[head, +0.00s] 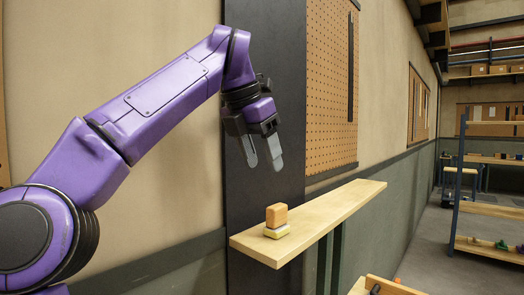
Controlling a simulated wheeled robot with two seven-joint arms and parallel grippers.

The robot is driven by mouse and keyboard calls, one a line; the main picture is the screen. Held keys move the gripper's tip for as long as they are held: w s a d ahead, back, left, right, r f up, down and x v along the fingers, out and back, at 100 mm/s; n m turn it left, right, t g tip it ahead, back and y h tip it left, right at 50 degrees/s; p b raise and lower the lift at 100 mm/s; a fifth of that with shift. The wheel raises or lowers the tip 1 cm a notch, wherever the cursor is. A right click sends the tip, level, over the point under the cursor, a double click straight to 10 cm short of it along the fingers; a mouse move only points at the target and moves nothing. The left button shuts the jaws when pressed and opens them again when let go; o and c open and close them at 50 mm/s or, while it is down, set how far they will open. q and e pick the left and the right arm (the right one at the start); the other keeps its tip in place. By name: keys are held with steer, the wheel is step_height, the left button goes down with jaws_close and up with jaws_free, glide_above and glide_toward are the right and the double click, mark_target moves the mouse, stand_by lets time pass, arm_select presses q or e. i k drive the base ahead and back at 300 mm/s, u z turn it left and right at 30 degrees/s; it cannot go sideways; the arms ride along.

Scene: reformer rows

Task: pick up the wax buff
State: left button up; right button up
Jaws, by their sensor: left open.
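The wax buff (277,217) appears to be the small block on the wooden wall shelf (330,216). It has an orange-brown upper part and a pale yellowish base, and it stands near the shelf's left end. My left gripper (264,164) is above the block and slightly to its left in the picture. Its two grey fingers point down, apart and empty, with a clear gap between fingertips and block. My right gripper does not show.
A dark panel (265,90) and a pegboard (330,90) are on the wall behind the shelf. The rest of the shelf top is bare. A blue-framed rack (459,185) stands at the right, with open floor (425,240) before it. Part of a wooden item (395,287) shows below.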

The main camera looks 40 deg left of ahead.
mark_target(276, 227)
steer(key=k, duration=1)
